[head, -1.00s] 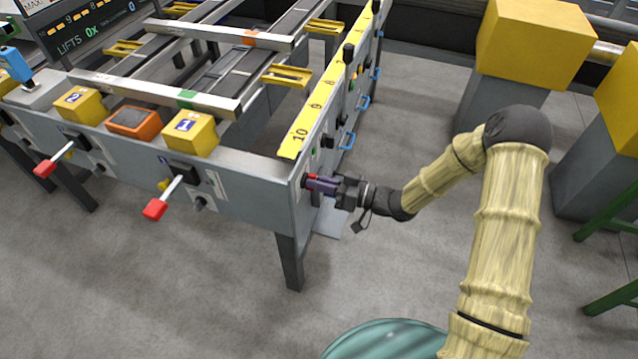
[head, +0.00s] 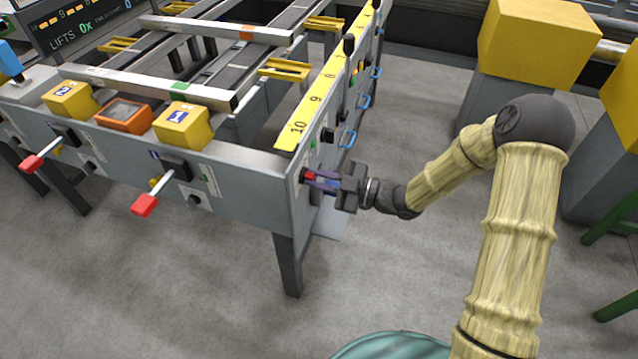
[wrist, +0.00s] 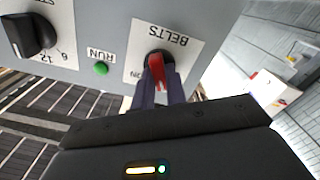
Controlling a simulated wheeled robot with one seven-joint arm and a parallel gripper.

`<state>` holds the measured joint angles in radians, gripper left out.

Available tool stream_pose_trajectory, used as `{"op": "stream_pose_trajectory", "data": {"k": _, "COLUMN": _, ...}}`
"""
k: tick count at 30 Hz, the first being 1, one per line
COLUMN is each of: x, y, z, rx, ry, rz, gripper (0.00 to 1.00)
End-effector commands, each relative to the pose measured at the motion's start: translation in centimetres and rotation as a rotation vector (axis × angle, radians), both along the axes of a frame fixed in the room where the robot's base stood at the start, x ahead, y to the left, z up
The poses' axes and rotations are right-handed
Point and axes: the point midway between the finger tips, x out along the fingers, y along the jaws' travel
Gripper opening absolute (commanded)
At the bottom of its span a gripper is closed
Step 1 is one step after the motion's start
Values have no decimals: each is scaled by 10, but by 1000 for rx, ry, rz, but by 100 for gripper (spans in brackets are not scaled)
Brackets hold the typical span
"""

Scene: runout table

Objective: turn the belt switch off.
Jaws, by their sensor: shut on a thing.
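The belt switch (wrist: 161,66) is a red handle on a black round base, on a white plate lettered BELTS, which reads upside down in the wrist view. Part of another word shows at the plate's lower left, partly cut off by my gripper. In the head view the red switch (head: 307,175) is small, on the end panel of the table near its corner. My gripper (wrist: 160,84) has its purple fingers closed on either side of the red handle. It also shows in the head view (head: 318,181), reaching in from the right.
A green RUN button (wrist: 101,69) and a black rotary knob (wrist: 30,35) sit beside the switch. Blue handles (head: 348,139) stick out along the same panel. Red-tipped levers (head: 145,205) project from the front. Yellow-topped grey blocks (head: 535,45) stand at right; the floor between is clear.

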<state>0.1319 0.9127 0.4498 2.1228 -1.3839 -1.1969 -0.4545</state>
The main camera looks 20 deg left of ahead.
Motion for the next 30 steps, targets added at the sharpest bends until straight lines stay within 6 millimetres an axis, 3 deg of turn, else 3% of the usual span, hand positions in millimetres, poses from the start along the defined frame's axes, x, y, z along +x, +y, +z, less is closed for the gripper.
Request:
{"op": "stream_pose_trajectory", "data": {"k": 12, "x": 1, "y": -3, "z": -4, "rx": -24, "ry": -234, "rz": -6, "gripper": 0}}
{"op": "stream_pose_trajectory", "data": {"k": 28, "x": 0, "y": -4, "z": -3, "rx": -28, "ry": -264, "rz": -5, "gripper": 0}}
{"op": "stream_pose_trajectory", "data": {"k": 29, "x": 0, "y": -4, "z": -3, "rx": -28, "ry": -264, "rz": -5, "gripper": 18}}
{"op": "stream_pose_trajectory", "data": {"k": 30, "x": 0, "y": -4, "z": -3, "rx": -27, "ry": -264, "rz": -4, "gripper": 25}}
